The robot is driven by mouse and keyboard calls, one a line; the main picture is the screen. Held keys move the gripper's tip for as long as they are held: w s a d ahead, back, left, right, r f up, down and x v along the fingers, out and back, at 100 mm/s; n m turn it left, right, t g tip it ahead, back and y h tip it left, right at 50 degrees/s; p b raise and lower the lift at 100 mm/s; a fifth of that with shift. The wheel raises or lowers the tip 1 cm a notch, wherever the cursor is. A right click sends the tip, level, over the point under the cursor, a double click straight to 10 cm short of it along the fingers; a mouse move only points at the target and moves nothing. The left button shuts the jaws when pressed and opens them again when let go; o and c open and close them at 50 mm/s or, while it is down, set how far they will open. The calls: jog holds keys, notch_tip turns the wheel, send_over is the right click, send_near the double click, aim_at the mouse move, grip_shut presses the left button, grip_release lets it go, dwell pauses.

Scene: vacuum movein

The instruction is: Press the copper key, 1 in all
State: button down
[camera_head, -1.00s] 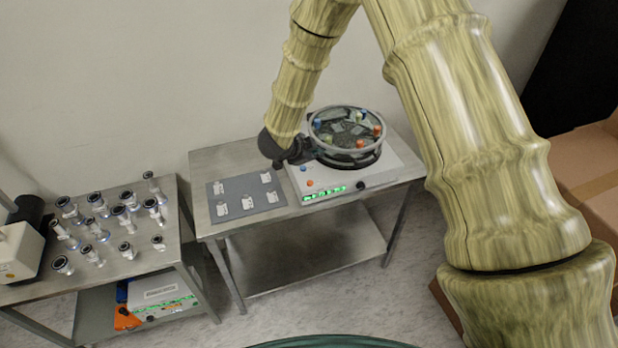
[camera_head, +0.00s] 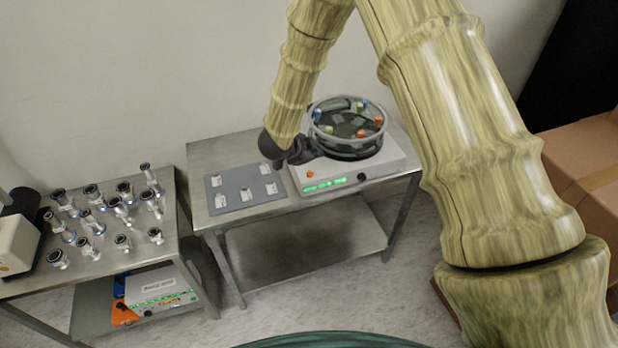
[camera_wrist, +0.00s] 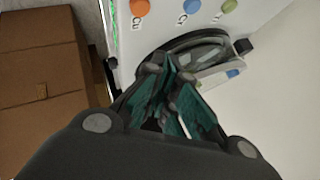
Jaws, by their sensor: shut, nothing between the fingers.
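The copper key is the round orange button marked Cu (camera_wrist: 140,7) at the top edge of the wrist view. It also shows in the head view as a small orange dot (camera_head: 310,175) on the front left of the white machine (camera_head: 385,168). A blue key marked Cr (camera_wrist: 191,6) and a green key (camera_wrist: 230,5) stand in the same row. My gripper (camera_wrist: 172,72) is shut and empty, its teal fingers together. In the head view my dark gripper (camera_head: 283,160) hangs over the machine's left edge, close to the keys, apart from the orange one.
A round clear-walled drum (camera_head: 347,145) with coloured caps sits on the machine. A grey mat (camera_head: 230,190) with small white pieces lies to its left on the steel table. Cardboard boxes (camera_head: 580,170) stand at right.

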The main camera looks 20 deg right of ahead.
aim_at(313, 174)
jog(key=shift+f+b, duration=1.05)
jog(key=shift+f, duration=1.2)
jog(key=shift+f, duration=0.15)
jog(key=shift+f, duration=0.25)
jog(key=shift+f+b, duration=0.4)
jog(key=shift+f, duration=0.1)
dwell(0.5)
jog(key=shift+r, duration=0.1)
jog(key=shift+r+p, duration=0.65)
jog(key=shift+r, duration=0.2)
jog(key=shift+r, duration=0.1)
jog(key=shift+r+p, duration=1.8)
jog(key=shift+r, duration=0.6)
